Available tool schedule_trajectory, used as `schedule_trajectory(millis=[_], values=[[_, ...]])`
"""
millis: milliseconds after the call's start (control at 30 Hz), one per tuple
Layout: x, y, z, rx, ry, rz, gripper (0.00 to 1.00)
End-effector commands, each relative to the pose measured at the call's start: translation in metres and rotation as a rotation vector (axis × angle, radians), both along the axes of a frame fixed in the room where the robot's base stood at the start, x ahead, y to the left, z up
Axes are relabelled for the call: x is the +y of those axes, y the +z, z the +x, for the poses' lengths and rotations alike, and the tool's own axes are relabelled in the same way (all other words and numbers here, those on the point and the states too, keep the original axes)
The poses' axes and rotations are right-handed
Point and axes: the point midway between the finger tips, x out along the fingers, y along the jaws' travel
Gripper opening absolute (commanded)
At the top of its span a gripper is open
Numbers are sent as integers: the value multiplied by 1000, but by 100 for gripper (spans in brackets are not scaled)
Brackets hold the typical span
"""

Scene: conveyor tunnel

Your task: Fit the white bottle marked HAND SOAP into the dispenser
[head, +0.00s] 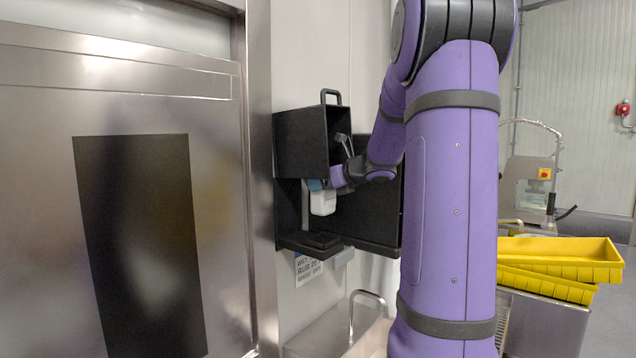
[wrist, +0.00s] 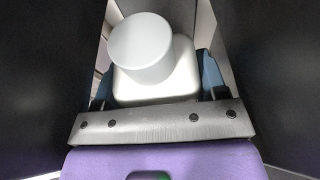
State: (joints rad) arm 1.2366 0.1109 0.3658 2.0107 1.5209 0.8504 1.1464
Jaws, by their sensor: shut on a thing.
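The black dispenser (head: 302,145) hangs on the wall, with a handle on its top, an upper box part, an open space below and a ledge (head: 318,241) at the bottom. The white bottle (head: 323,203) is in that open space, above the ledge and apart from it. No marking on it can be read. My gripper (head: 318,185) is shut on the bottle, reaching in from the right. In the wrist view the bottle (wrist: 155,85) sits between blue fingertips, its round white cap (wrist: 140,40) toward the camera, dark walls on both sides. The bottle's upper part is hidden in the head view.
A steel basin with a tap (head: 366,300) is below the dispenser, and a notice (head: 308,269) is on the wall. A steel door (head: 60,220) stands at the left. Yellow crates (head: 560,258) are stacked at the right. A dark panel (head: 362,215) stands close right of the bottle.

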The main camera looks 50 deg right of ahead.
Motion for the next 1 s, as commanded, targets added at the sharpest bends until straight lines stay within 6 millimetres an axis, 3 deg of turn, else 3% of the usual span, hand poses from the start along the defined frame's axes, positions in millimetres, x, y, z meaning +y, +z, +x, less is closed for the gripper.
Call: schedule_trajectory(millis=[600, 1000], values=[[0, -50, 0, 0, 0, 1, 23], [0, -57, 0, 0, 0, 0, 23]])
